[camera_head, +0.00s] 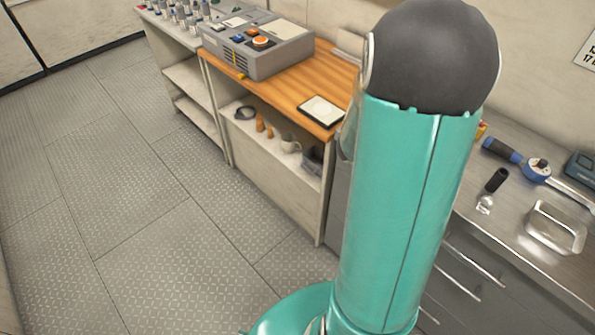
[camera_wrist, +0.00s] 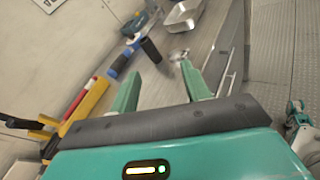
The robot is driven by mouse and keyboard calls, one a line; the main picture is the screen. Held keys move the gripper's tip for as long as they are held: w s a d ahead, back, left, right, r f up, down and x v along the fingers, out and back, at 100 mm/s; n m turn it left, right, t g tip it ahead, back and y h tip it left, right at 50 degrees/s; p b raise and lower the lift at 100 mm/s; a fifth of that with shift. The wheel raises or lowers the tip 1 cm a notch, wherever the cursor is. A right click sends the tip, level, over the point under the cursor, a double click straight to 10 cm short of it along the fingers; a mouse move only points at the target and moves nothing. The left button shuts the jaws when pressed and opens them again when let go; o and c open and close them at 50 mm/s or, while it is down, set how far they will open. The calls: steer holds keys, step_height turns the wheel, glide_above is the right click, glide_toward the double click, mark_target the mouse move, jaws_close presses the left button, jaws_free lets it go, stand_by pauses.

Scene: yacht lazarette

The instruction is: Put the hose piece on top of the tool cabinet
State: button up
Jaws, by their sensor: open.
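A short black cylinder (camera_head: 497,180), which looks like the hose piece, lies on the steel top of a grey drawer unit (camera_head: 475,265), which looks like the tool cabinet. A small shiny metal piece (camera_head: 484,203) is at its near end. The black cylinder also shows in the wrist view (camera_wrist: 151,50), beyond my fingertips. My gripper (camera_wrist: 160,70) is open and empty, its two green fingers pointing toward the steel top, apart from the cylinder. In the head view my arm hides the gripper and part of the drawer unit.
A blue ratchet tool (camera_head: 537,171) and a metal tray (camera_head: 553,228) lie near the cylinder. A yellow tool (camera_wrist: 88,102) is left of my fingers. A wooden bench (camera_head: 290,82) holds a control box (camera_head: 258,45) and a tablet (camera_head: 321,111). The floor at left is clear.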

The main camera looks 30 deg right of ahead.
steer(key=w+a+r+m+t+y, duration=0.2)
steer(key=w+a+r+t+y, duration=0.1)
steer(key=a, duration=0.9)
steer(key=w+a+r+m+t+y, duration=0.2)
steer(key=a+t, duration=0.5)
steer(key=a, duration=0.5)
steer(key=w+a+r+m+t+y, duration=0.3)
steer(key=w+a+r+t+y, duration=0.1)
steer(key=a, duration=0.9)
step_height(320, 180, up, 2)
steer(key=t+y, duration=0.1)
steer(key=y, duration=0.2)
steer(key=shift+w+r, duration=0.15)
steer(key=shift+w, duration=0.15)
steer(key=shift+c, duration=1.2)
steer(key=shift+d, duration=0.1)
steer(key=shift+d, duration=0.1)
